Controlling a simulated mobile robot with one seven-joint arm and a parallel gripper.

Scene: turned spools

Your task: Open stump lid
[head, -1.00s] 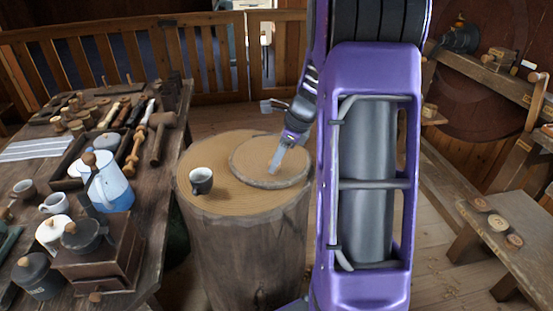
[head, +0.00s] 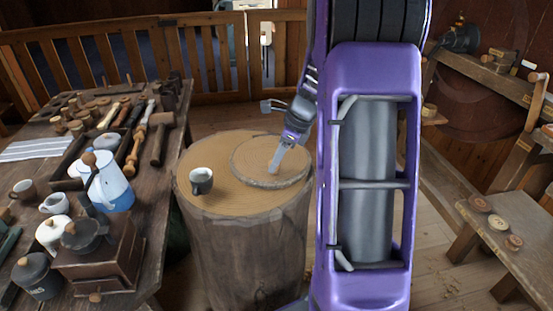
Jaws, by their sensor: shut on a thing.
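The stump (head: 245,255) stands upright in the middle of the head view, with bark sides and a pale flat top. Its round wooden lid (head: 250,160) lies on the right part of the top, apparently flat. My gripper (head: 275,168) points down onto the middle of the lid, its fingers together at the lid's surface. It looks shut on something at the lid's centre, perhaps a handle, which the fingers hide. A small mug (head: 201,181), dark below and white above, stands on the stump's top to the left of the lid.
A cluttered workbench (head: 150,240) with a blue-and-white pot (head: 110,188), a grinder and tools stands at left. A low bench (head: 500,225) with wooden discs is at right. A wooden railing (head: 215,75) runs behind. Floor shows between stump and railing.

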